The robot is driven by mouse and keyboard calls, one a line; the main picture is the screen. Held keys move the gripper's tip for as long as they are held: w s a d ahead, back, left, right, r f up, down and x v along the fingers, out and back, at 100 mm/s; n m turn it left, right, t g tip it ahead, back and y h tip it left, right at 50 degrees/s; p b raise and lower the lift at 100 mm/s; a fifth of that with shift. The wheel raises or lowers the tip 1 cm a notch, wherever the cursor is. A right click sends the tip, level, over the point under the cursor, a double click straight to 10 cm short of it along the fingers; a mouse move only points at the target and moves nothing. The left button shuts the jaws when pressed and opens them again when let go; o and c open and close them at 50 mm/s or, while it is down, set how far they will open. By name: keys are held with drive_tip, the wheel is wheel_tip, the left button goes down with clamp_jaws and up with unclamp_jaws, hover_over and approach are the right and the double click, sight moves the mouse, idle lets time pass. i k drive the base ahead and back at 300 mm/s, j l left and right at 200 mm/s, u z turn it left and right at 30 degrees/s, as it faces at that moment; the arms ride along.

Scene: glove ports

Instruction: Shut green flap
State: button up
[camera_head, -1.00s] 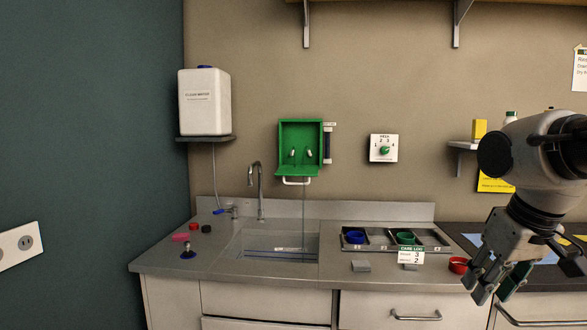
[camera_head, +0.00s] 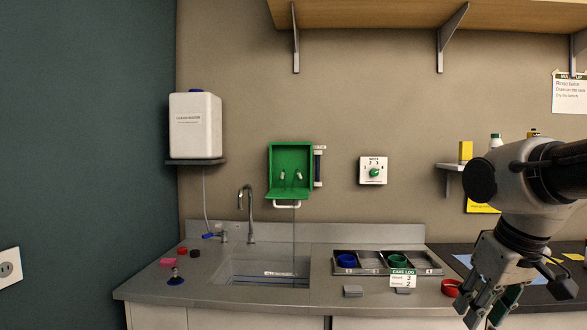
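A green wall box (camera_head: 290,167) hangs on the wall above the sink, open at the front. Its green flap (camera_head: 288,194) is folded down at the bottom, with a white handle (camera_head: 287,204) at its front edge. Two small pale items show inside the box. My gripper (camera_head: 480,312) is at the lower right, pointing down, far to the right of the flap and touching nothing that I can see. Its fingers look spread apart, with nothing seen between them.
A faucet (camera_head: 247,213) stands left of the flap, over the sink (camera_head: 265,268). A compartment tray (camera_head: 372,263) with blue and green cups and a red bowl (camera_head: 451,288) are on the counter. A wall shelf (camera_head: 420,12) runs above. The wall before the box is clear.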

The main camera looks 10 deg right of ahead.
sight(299, 194)
drive_tip(key=i+u, duration=0.1)
drive_tip(key=i, duration=0.5)
drive_tip(key=i+l+u, duration=0.1)
drive_tip(key=i, duration=0.45)
